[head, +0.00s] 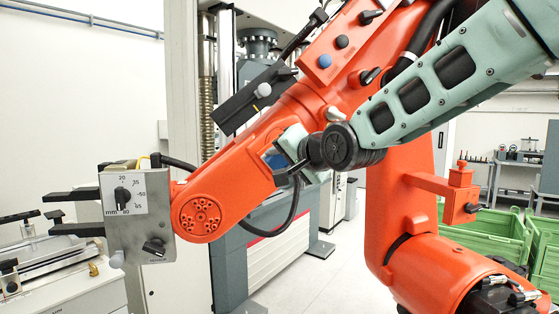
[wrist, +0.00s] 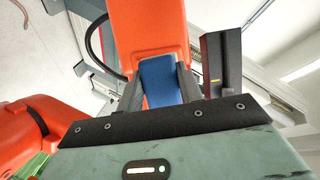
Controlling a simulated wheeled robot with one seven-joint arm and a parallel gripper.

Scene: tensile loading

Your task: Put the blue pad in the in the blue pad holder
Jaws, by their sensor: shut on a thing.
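My gripper (head: 278,160) is at the middle of the head view, at the end of my pale green arm, beside the orange robot arm (head: 240,150). It is shut on the blue pad (wrist: 158,80), which lies between the two dark fingers in the wrist view. Only a small part of the pad (head: 270,154) shows in the head view, beside the gripper body. The orange arm is right behind the pad in both views; I cannot tell whether they touch. I cannot make out which thing is the blue pad holder.
A black bracket (head: 252,98) sticks out above the orange arm, close to my gripper; it stands right of the fingers in the wrist view (wrist: 222,62). A grey tool head (head: 140,215) with black fingers is at left. Green crates (head: 492,240) stand at right.

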